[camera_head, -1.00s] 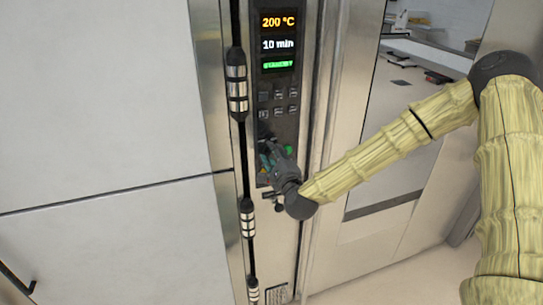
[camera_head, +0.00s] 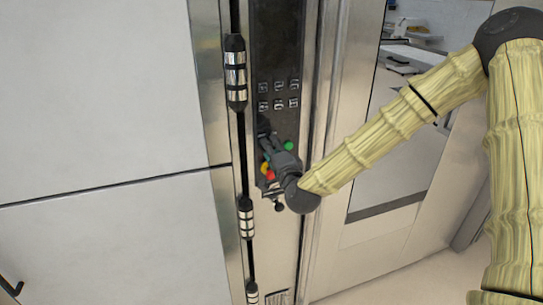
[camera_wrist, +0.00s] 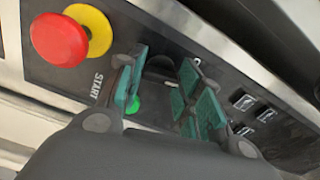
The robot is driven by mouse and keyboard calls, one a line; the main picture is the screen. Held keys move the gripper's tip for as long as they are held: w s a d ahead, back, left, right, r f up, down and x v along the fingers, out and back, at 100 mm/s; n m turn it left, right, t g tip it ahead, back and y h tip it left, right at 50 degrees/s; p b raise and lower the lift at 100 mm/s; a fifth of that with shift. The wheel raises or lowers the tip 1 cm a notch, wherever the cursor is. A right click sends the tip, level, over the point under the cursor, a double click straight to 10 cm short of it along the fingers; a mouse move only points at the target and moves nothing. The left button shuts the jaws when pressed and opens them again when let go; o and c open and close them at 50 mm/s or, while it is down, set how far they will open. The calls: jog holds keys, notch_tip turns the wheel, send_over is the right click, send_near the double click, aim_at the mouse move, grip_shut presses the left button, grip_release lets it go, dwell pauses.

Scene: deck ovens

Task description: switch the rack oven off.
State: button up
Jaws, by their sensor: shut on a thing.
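The rack oven's narrow black control panel (camera_head: 289,125) stands in the middle of the head view. Its display area (camera_head: 277,45) is dark, with no lit readouts. My gripper (camera_head: 266,138) is at the lower part of the panel, in front of the controls. In the wrist view, my gripper (camera_wrist: 164,72) has its green-padded fingers on both sides of a dark round knob (camera_wrist: 160,66), shut on it. The fingers partly hide the knob. A green START button (camera_wrist: 133,104) shows beside the left finger. A red stop button on a yellow collar (camera_wrist: 60,40) is at the upper left.
Several small square buttons (camera_head: 278,95) sit above my gripper. A vertical black bar with metal bands (camera_head: 235,75) runs left of the panel. A large pale door (camera_head: 95,90) fills the left. A floor area (camera_head: 390,275) is clear at lower right.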

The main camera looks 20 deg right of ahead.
jog(key=shift+f+n+b, duration=0.1)
jog(key=shift+n+b, duration=0.65)
jog(key=shift+n, duration=0.95)
jog(key=o, duration=1)
jog(key=shift+s, duration=0.1)
jog(key=s, duration=1.2)
jog(key=shift+d, duration=0.25)
